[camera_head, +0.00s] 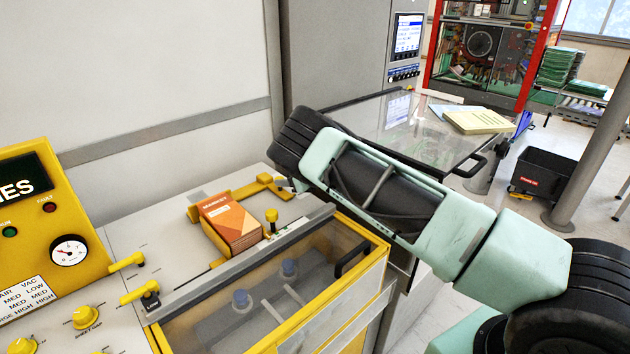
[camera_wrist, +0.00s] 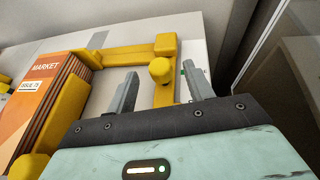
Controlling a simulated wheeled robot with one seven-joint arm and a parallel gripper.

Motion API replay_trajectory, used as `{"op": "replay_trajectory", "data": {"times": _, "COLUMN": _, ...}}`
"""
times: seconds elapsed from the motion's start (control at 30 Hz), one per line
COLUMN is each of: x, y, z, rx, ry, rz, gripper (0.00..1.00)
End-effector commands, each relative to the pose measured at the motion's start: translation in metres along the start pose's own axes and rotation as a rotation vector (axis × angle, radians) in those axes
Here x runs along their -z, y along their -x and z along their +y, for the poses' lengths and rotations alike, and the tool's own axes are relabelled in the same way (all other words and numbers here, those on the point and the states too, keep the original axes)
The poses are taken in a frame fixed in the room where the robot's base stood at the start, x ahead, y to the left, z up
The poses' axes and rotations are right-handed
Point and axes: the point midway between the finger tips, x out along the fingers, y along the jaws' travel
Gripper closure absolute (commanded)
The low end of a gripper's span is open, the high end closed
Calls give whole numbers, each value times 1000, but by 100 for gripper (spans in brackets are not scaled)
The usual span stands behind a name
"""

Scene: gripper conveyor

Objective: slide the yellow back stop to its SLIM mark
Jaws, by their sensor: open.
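A yellow back stop (camera_head: 238,191) is a bar behind a stack of orange MARKET booklets (camera_head: 232,222) on the machine's pale top. In the wrist view the back stop (camera_wrist: 120,53) runs along the far side to a block at its right end, with a yellow arm coming back toward me. A round yellow knob (camera_wrist: 160,70) stands on that arm. My gripper (camera_wrist: 160,88) is open, one grey finger on each side of the arm and knob, with gaps visible. In the head view my wrist hides most of the gripper. No SLIM mark is readable.
Another yellow knob (camera_head: 271,215) stands right of the booklets. A clear-topped yellow cover (camera_head: 290,290) with a black handle lies in front. A yellow control panel (camera_head: 45,210) is at left. A glass-topped table (camera_head: 400,130) stands behind my arm.

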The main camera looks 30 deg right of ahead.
Motion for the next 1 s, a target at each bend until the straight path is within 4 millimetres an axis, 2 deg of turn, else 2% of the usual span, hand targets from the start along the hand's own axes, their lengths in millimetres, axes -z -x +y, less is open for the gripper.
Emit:
{"op": "replay_trajectory", "data": {"times": 0.5, "x": 3, "y": 104, "z": 0, "rx": 2, "ry": -2, "rz": -1, "gripper": 48}}
{"op": "replay_trajectory", "data": {"times": 0.7, "x": 1, "y": 124, "z": 0, "rx": 1, "ry": -2, "rz": 0, "gripper": 48}}
{"op": "replay_trajectory", "data": {"times": 1.0, "x": 0, "y": 128, "z": 0, "rx": -1, "ry": -1, "rz": 0, "gripper": 48}}
